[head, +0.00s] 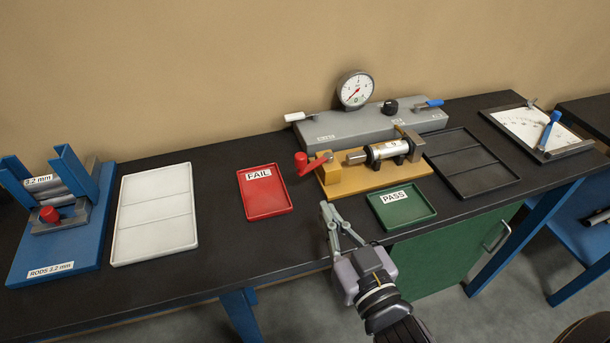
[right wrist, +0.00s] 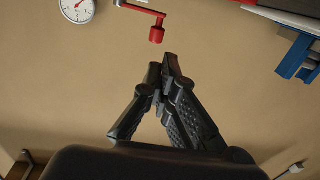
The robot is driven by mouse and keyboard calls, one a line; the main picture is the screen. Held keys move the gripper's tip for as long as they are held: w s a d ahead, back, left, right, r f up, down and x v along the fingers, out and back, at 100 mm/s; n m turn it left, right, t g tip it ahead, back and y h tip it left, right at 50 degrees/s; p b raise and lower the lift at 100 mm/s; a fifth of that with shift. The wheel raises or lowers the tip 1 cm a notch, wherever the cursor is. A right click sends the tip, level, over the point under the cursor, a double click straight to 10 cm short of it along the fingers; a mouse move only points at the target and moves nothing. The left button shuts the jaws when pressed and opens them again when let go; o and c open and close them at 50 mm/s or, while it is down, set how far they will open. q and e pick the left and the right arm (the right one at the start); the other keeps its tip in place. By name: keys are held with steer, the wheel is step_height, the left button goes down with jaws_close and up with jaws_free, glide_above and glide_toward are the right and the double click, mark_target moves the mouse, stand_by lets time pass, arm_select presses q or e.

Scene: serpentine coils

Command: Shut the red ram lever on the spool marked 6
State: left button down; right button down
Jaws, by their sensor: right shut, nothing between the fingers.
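The red ram lever (head: 306,163) is a red arm with a cylindrical red knob at the left end of the yellow fixture (head: 340,185); it slants up from the knob toward the fixture. A spool (head: 388,150) with a white band lies across this fixture; its mark is too small to read surely. A metal rod points at it from the left, and I cannot tell whether they touch. My right gripper (head: 325,206) is shut and empty, in front of the fixture and below the lever. In the right wrist view the lever (right wrist: 156,34) shows beyond the closed fingertips (right wrist: 168,62). My left gripper is out of view.
The red FAIL tray (head: 265,201) lies left of the fixture, the green PASS tray (head: 400,217) in front. The grey gauge unit (head: 360,125) stands behind. A dark tray (head: 480,180) is at the right, a white tray (head: 155,235) and blue rod rack (head: 50,260) at the left.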

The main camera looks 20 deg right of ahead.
mark_target(299, 165)
steer(key=w, duration=0.3)
steer(key=w+p, duration=0.1)
steer(key=w, duration=0.3)
steer(key=w+a+p, duration=0.1)
steer(key=w, duration=0.2)
steer(key=shift+w, duration=0.2)
steer(key=shift+w+a+f+p, duration=0.15)
steer(key=shift+w+p, duration=0.2)
steer(key=shift+w, duration=0.25)
steer(key=shift+w+a+p, duration=0.8)
steer(key=shift+w+a, duration=0.15)
steer(key=shift+w, duration=0.3)
